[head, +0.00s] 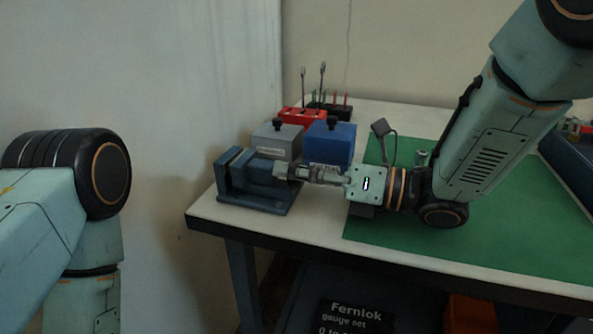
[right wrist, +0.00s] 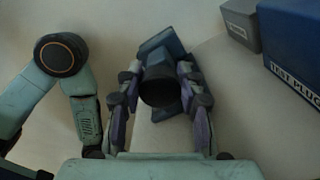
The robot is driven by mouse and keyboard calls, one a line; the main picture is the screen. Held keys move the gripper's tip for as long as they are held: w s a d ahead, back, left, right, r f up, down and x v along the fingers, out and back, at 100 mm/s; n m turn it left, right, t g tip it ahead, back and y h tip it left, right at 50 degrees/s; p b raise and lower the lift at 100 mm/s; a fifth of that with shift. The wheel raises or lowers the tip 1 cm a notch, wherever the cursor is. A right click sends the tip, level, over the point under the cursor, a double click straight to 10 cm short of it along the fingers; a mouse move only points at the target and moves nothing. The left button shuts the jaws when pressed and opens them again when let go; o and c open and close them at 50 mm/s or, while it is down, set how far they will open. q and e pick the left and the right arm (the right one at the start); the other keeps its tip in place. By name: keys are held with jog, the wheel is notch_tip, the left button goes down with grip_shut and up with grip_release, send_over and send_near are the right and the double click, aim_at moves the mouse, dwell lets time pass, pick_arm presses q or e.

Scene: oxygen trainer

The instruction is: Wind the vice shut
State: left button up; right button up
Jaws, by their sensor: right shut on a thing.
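The blue-grey vice (head: 256,198) stands on the near left corner of the table. Its jaws are at the left end, with a narrow gap showing between them. My right gripper (head: 293,172) reaches in from the right, level with the vice's right end. In the right wrist view its fingers (right wrist: 159,76) are closed on both sides of a dark round handle end (right wrist: 159,92), with the blue vice body (right wrist: 160,48) behind it. The fingers hide most of the handle in the head view. My left arm is at the left, its gripper out of sight.
A grey box (head: 276,140) and a blue box (head: 331,143), each with a black knob, stand right behind the vice. A red rack (head: 301,114) holding tools is farther back. A green mat (head: 480,238) covers the table at right. The wall is close on the left.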

jog(key=o, duration=1.2)
jog(key=shift+d, duration=0.1)
jog(key=shift+v, duration=5.9)
